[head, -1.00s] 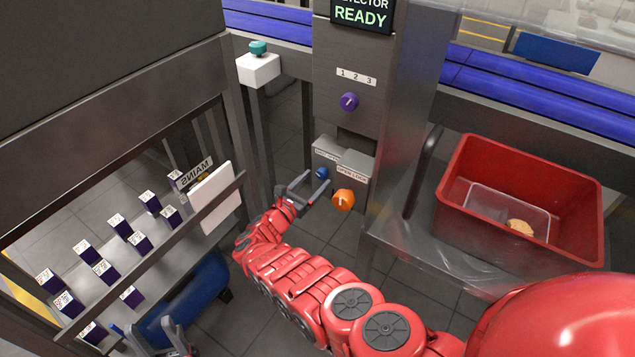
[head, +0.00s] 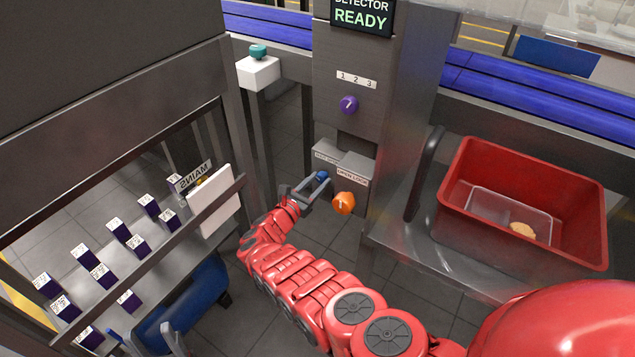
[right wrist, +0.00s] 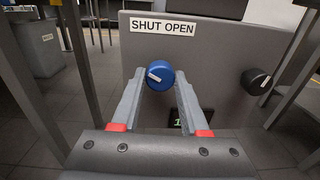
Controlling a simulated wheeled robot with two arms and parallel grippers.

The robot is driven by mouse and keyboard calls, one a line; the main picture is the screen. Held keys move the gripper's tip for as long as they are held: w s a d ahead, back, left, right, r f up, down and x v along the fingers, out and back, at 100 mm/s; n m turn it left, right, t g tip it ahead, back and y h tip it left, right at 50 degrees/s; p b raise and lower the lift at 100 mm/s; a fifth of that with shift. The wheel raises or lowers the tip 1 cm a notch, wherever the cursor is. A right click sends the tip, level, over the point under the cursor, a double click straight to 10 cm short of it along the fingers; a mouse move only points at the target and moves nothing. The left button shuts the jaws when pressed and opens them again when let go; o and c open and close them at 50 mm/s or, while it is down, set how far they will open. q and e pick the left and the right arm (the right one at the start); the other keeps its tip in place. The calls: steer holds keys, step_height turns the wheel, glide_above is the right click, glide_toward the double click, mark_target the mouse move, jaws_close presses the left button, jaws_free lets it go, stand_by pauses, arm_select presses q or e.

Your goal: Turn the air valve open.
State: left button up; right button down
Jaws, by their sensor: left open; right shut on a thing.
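A blue knob with a white pointer mark (right wrist: 160,75) sits under a sign reading SHUT OPEN (right wrist: 162,28) in the right wrist view. Its mark points left and slightly up, on the SHUT side. My right gripper (head: 318,186) is shut on this blue knob, with one fingertip on each side of it. The knob also shows, partly covered by the fingers, in the head view (head: 323,175). My left gripper (head: 146,342) is open and empty at the bottom left of the head view, partly cut off by the frame edge.
An orange knob (head: 343,203) is right of the blue one in the head view. A dark knob (right wrist: 257,81) is on the right in the wrist view. A purple dial (head: 348,105) is higher up. A red crate (head: 463,190) stands right; a white plate (head: 214,200) is left.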

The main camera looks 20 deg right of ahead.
steer(key=shift+a+m, duration=0.1)
steer(key=shift+m, duration=0.6)
steer(key=shift+f, duration=0.1)
steer(key=shift+m, duration=0.4)
steer(key=m+b, duration=0.1)
steer(key=m, duration=0.2)
steer(key=m+b, duration=0.1)
steer(key=m, duration=0.1)
steer(key=shift+f+m+b, duration=0.15)
steer(key=shift+m+b, duration=0.15)
steer(key=shift+m, duration=0.1)
steer(key=shift+r+m+y+b, duration=0.2)
steer(key=shift+m+y+b, duration=0.1)
steer(key=shift+m+b, duration=1.6)
steer(key=shift+m, duration=0.4)
